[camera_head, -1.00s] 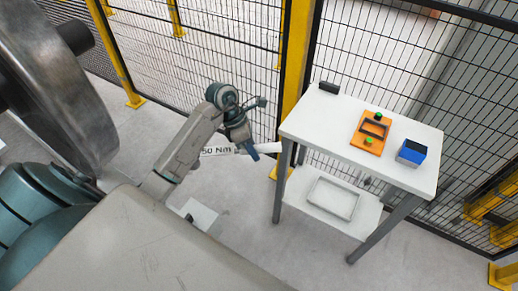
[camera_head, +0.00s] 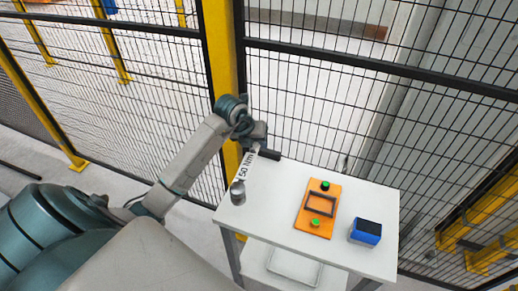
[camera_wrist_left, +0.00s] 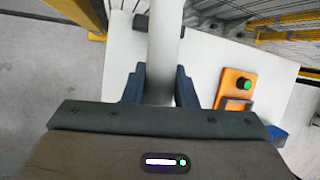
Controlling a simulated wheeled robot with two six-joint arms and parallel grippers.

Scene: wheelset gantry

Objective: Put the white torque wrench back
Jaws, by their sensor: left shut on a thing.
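The white torque wrench (camera_head: 246,168) carries a "50 Nm" label and has a grey metal cylindrical end (camera_head: 238,192). My left gripper (camera_head: 257,146) is shut on it and holds it above the left end of the white table (camera_head: 275,222). In the left wrist view the wrench (camera_wrist_left: 165,42) runs up the picture between the two fingers of my left gripper (camera_wrist_left: 160,85). A dark block (camera_head: 270,154) is at the table's back left corner, partly behind the gripper. I cannot tell whether the wrench touches the table. My right gripper is not in view.
An orange plate (camera_head: 319,192) with green knobs and a dark frame lies mid-table. A blue box (camera_head: 365,232) stands to its right. A mesh fence (camera_head: 320,110) with a yellow post (camera_head: 222,60) runs behind. A lower shelf holds a tray (camera_head: 292,268).

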